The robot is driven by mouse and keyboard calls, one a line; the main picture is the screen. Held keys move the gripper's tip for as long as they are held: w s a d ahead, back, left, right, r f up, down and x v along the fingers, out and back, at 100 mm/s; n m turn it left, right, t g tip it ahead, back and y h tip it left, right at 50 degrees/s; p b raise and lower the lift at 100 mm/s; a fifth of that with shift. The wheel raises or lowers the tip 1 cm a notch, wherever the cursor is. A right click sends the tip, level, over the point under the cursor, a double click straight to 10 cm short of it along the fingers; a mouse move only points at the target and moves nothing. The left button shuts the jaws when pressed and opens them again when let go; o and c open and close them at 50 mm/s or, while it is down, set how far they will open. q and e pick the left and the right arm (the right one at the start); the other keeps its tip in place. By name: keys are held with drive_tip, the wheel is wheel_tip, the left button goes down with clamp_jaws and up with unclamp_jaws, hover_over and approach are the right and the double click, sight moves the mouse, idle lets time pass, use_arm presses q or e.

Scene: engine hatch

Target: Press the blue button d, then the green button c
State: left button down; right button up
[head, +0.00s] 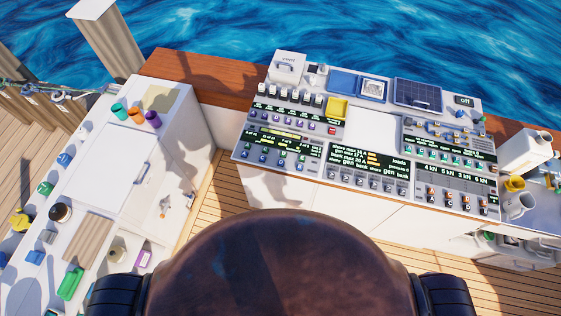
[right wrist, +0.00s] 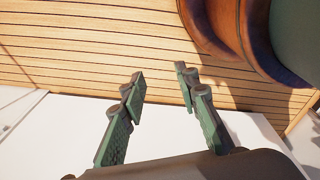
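The control console (head: 372,128) stands at the back, right of centre in the head view. Its lower left section (head: 276,150) carries small blue, purple and green buttons in rows. Another row of green buttons (head: 447,159) sits on its right section. The letters on the buttons are too small to read, so I cannot tell which are blue d and green c. My right gripper (right wrist: 160,76) shows in the right wrist view, open and empty, over a white surface and plank floor, with no button near it. My left gripper is in neither view.
A white counter (head: 100,165) with cups, a cutting board and small items runs along the left. A white jug (head: 524,150) and mugs stand right of the console. A wooden ledge (head: 205,85) runs behind, with water beyond. Plank floor (head: 215,205) lies between counter and console.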

drive_tip(key=shift+d, duration=0.4)
clamp_jaws()
drive_tip(key=shift+a, duration=0.3)
idle(0.6)
